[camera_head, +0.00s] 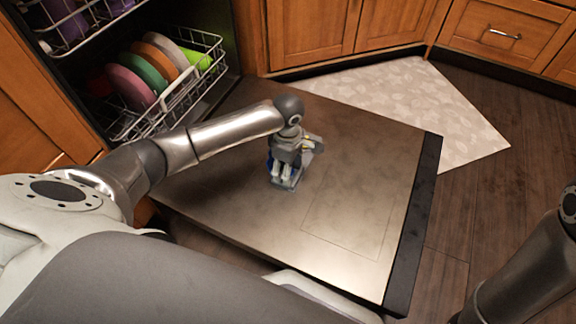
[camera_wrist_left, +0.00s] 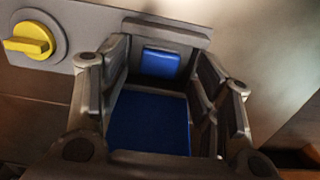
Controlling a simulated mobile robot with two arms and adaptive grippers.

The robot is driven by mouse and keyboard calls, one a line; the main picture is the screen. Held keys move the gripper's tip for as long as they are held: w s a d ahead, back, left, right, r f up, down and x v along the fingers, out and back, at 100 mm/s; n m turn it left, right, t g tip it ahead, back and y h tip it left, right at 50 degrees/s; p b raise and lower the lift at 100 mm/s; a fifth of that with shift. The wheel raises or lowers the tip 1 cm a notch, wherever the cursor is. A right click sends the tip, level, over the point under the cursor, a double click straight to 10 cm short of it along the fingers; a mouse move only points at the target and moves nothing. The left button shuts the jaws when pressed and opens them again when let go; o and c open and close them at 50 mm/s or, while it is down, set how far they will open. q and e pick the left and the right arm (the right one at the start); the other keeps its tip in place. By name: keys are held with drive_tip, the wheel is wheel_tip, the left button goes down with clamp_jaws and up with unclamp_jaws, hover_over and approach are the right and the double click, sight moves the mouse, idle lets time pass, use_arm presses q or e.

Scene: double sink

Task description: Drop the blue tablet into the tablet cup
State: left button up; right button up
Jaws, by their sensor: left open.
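My left gripper (camera_head: 284,172) is low at the inner face of the open dishwasher door, over the grey dispenser (camera_head: 316,145). In the left wrist view its dark jointed fingers (camera_wrist_left: 160,105) stand apart. A small blue block (camera_wrist_left: 160,62) sits in a grey recess of the dispenser (camera_wrist_left: 125,25), just beyond the fingers. A larger flat blue surface (camera_wrist_left: 150,122) shows between the fingers. I cannot tell for sure which of the two is the tablet, or where the cup's rim runs. In the head view the gripper hides most of the dispenser. My right gripper is out of view.
A yellow knob (camera_wrist_left: 32,40) sits on the dispenser beside the fingers. The metal door (camera_head: 345,205) lies open with a dark edge. The lower rack (camera_head: 180,95) with colored plates is behind it. Wooden cabinets (camera_head: 320,30) and a pale mat (camera_head: 415,105) lie beyond.

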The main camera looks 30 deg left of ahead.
use_arm(q)
wheel_tip(320, 180, up, 12)
idle(0.6)
idle(0.5)
